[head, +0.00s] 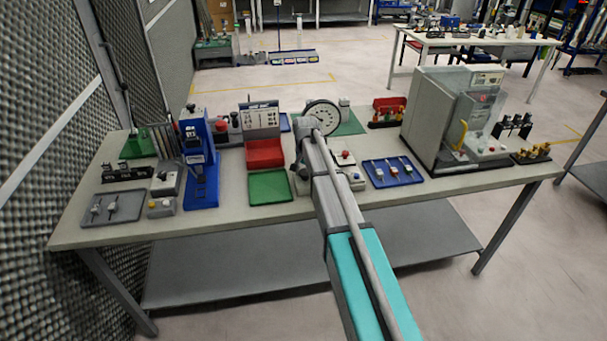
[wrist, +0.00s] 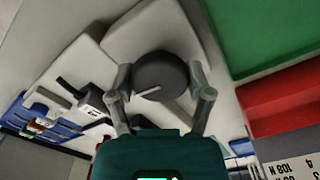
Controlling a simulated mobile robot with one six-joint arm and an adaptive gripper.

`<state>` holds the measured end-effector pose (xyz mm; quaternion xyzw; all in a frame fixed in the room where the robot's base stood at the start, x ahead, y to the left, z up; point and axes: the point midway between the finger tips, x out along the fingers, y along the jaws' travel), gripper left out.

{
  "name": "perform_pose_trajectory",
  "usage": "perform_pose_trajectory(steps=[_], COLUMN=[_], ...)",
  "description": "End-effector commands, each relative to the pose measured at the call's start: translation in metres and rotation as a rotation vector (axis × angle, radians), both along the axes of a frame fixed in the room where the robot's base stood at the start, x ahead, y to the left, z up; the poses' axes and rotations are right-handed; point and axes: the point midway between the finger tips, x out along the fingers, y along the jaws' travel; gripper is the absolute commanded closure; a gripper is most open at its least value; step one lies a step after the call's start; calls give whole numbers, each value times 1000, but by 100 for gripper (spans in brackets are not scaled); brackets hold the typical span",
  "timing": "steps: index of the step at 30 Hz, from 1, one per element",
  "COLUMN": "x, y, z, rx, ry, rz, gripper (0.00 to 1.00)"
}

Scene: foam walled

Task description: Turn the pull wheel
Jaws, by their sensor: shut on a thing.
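The pull wheel (wrist: 165,68) appears in the wrist view as a dark round knob with a pale bar or mark across its face. It sits on a light rounded base (wrist: 151,30). My gripper (wrist: 161,82) has one finger on each side of the wheel and is shut on it. In the head view, my arm reaches over the workbench and hides the wheel.
On the workbench (head: 230,220), a red-and-grey panel (head: 263,135) and green tray (head: 269,187) lie left of my arm. A blue tray (head: 392,171) with small parts lies right. A blue press (head: 199,160) stands at the left and a large grey machine (head: 432,118) at the right.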

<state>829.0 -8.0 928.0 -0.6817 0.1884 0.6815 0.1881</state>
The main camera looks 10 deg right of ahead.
Motion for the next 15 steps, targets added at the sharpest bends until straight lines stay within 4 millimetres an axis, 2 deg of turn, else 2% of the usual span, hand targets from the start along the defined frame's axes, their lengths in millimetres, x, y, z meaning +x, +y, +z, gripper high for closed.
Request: perform_pose_trajectory(steps=[7,8,12,13,15], x=[-4,-4,-3,-2,-2], y=[1,1,1,0,0], z=[0,0,0,0,0], rx=[2,2,2,2,1], ry=[7,7,5,5,4], rz=[1,1,2,2,2], gripper=[82,30,4,0,0])
